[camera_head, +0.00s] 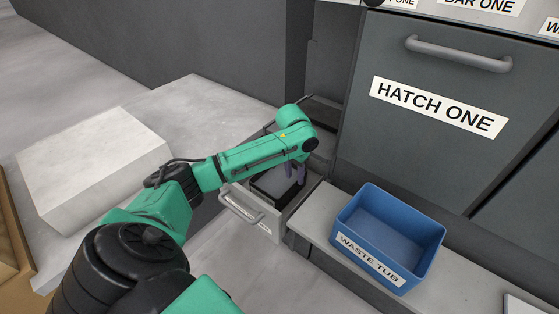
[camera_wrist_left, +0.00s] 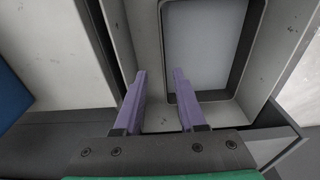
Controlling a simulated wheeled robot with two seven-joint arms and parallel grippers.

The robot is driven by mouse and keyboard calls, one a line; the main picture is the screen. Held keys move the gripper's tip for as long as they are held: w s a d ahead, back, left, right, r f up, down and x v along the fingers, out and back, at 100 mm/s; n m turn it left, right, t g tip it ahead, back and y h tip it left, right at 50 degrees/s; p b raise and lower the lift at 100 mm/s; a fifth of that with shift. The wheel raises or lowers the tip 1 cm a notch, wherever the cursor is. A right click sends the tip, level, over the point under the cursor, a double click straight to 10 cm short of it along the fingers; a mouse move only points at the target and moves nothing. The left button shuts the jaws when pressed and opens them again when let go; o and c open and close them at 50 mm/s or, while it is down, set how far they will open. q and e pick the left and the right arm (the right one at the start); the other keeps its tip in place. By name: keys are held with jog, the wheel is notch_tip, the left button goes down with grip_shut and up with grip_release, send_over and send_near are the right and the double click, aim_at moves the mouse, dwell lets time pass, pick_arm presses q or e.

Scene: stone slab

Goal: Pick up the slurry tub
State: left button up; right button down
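A dark-rimmed tub (camera_head: 272,188) with a flat light grey inside sits in an open drawer (camera_head: 262,222); I read no slurry label on it. It also shows in the left wrist view (camera_wrist_left: 205,45). My left gripper (camera_head: 295,172) is over the drawer at the tub's far right side. In the left wrist view its purple fingers (camera_wrist_left: 158,72) are apart with nothing seen between them. The right finger overlaps the tub's rim, and the left finger is outside the rim. I cannot tell whether they touch it. My right gripper is not in view.
A blue waste tub (camera_head: 388,235) stands on the ledge right of the drawer. A closed hatch (camera_head: 440,110) labelled HATCH ONE rises behind it. A pale stone block (camera_head: 90,165) lies on the slab at left. The drawer's walls are close around the dark-rimmed tub.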

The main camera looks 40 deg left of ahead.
aim_at(294, 184)
pick_arm(q)
jog(key=f, duration=0.5)
jog(key=shift+w+a+f+b, duration=0.3)
jog(key=shift+w+f+b, duration=0.05)
jog(key=shift+w+f, duration=0.05)
jog(key=shift+r, duration=0.1)
grip_shut()
dwell(0.8)
